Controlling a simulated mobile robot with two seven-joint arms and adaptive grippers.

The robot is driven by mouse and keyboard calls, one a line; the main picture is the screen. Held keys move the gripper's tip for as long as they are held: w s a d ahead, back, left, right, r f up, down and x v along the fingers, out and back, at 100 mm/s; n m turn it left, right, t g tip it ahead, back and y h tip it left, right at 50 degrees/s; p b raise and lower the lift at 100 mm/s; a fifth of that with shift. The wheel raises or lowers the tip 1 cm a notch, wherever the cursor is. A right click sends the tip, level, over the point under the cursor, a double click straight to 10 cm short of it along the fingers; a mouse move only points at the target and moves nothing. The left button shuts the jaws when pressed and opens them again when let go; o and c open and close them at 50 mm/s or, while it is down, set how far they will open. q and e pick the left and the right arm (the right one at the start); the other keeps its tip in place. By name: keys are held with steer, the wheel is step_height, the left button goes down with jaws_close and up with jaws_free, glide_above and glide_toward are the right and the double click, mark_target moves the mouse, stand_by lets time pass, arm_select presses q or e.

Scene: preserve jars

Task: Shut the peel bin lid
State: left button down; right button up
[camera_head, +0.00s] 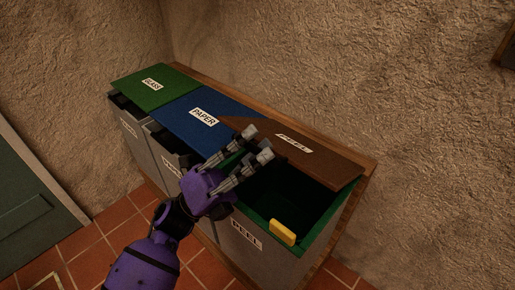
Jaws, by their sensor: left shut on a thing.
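The peel bin (268,252) is the right-hand grey bin, with a PEEL label on its front and a green inner rim. Its brown lid (325,163), also marked PEEL, is raised towards the back, leaving the dark inside visible at the front. My purple left gripper (257,146) reaches over the bin's left side, its grey fingers at the lid's left front edge. It is shut on the lid; the exact contact is partly hidden by the fingers. A small yellow block (282,232) is at the bin's front rim. My right gripper is not in view.
The blue PAPER lid (194,116) and green GLASS lid (153,86) lie to the left, with dark gaps below their front edges. A wooden frame (358,200) borders the bins. A rough wall (370,65) stands behind, and tiled floor (112,226) lies in front.

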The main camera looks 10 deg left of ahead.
arm_select(q)
steer(key=shift+s+a+f+m+b, duration=0.2)
steer(key=shift+f+m+b, duration=0.1)
steer(key=shift+f+b, duration=0.25)
steer(key=shift+h, duration=0.3)
steer(key=c, duration=1.8)
jaws_free()
steer(key=shift+o, duration=0.2)
steer(key=v, duration=1.2)
